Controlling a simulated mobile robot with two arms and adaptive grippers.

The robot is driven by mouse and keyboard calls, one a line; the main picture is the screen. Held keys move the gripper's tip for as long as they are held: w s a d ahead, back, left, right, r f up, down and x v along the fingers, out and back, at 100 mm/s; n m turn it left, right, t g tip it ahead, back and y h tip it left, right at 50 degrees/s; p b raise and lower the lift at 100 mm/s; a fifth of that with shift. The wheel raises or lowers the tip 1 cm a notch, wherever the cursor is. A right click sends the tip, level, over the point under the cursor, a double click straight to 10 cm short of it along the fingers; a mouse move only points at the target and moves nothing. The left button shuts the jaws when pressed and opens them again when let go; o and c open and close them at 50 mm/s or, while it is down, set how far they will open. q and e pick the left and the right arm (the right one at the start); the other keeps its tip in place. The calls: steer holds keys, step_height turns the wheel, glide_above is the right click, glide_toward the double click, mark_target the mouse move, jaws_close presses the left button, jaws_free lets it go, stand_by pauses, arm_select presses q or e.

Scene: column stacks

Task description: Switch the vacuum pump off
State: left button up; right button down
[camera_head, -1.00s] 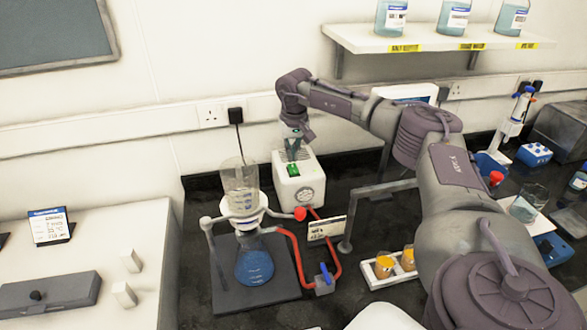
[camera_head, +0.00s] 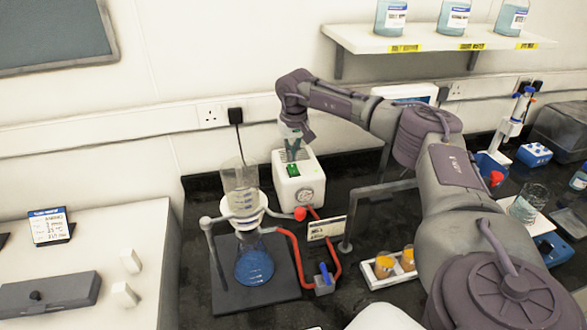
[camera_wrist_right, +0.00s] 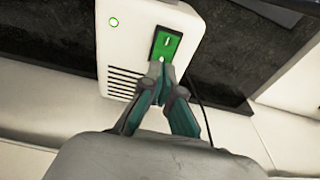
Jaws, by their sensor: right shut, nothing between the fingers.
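My right gripper (camera_head: 292,153) is shut and empty, pointing down at the switch. In the right wrist view its fingertips (camera_wrist_right: 161,70) are at the switch's near end; I cannot tell whether they touch it. My left gripper is not in view.
A filter funnel (camera_head: 240,185) on a flask with blue liquid (camera_head: 255,267) stands in front of the pump on a dark base. A red hose (camera_head: 297,250) runs to the pump. A metal rail (camera_head: 385,188) and a tray with orange-topped vials (camera_head: 370,275) lie right.

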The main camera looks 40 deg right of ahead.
mark_target(292, 166)
steer(key=shift+s+f+b, duration=0.1)
steer(key=shift+f+b, duration=0.45)
steer(key=shift+f, duration=0.65)
stand_by(0.4)
step_height(292, 166, up, 2)
steer(key=shift+r+p, duration=0.15)
steer(key=shift+p, duration=0.9)
steer(key=shift+r+p, duration=1.9)
steer(key=shift+r, duration=0.55)
steer(key=shift+f, duration=0.1)
